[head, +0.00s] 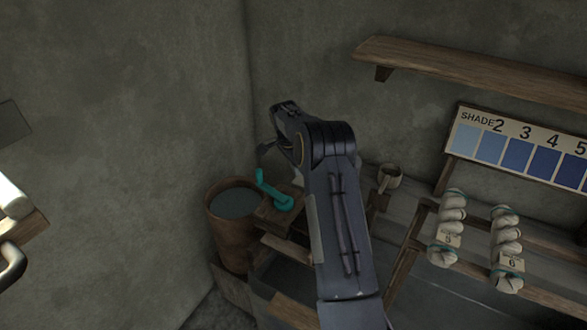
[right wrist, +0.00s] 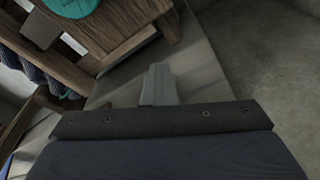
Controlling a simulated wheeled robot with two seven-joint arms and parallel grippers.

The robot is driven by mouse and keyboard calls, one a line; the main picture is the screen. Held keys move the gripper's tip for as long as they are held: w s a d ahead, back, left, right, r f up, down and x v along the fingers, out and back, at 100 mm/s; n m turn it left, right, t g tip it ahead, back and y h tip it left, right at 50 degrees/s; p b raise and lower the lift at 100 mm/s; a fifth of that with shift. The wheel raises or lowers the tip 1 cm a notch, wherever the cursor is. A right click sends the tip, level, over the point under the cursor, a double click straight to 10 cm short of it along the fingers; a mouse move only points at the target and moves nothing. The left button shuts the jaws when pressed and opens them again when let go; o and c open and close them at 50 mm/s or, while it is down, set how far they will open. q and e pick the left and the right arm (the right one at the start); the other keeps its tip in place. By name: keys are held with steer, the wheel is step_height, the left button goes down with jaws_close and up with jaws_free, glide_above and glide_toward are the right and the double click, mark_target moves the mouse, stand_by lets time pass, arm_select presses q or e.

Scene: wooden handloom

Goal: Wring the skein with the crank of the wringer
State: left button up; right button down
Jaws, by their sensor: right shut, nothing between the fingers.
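The wringer's teal crank (head: 275,192) sits on a wooden block beside a brown bucket, in the middle of the head view. Its teal hub (right wrist: 75,5) shows at the top of the right wrist view, against the wooden frame (right wrist: 130,28). My right gripper (head: 264,149) is shut and empty, above the crank and apart from it. One grey finger (right wrist: 158,85) shows in the right wrist view, over bare surface. I cannot make out a skein on the wringer; my right arm hides part of that area.
The bucket (head: 234,233) holds dark liquid. Pale skeins tagged (head: 452,225) and (head: 508,245) hang on a rack at the right. A mug (head: 389,177), a shade chart (head: 518,150) and a shelf (head: 480,68) are near the back wall. Dark blue strands (right wrist: 28,70) show in the wrist view.

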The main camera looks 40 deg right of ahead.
steer(key=s+d+p, duration=0.1)
steer(key=s+d, duration=0.3)
steer(key=d, duration=0.5)
steer(key=shift+s+d, duration=0.2)
steer(key=shift+s, duration=0.15)
stand_by(0.9)
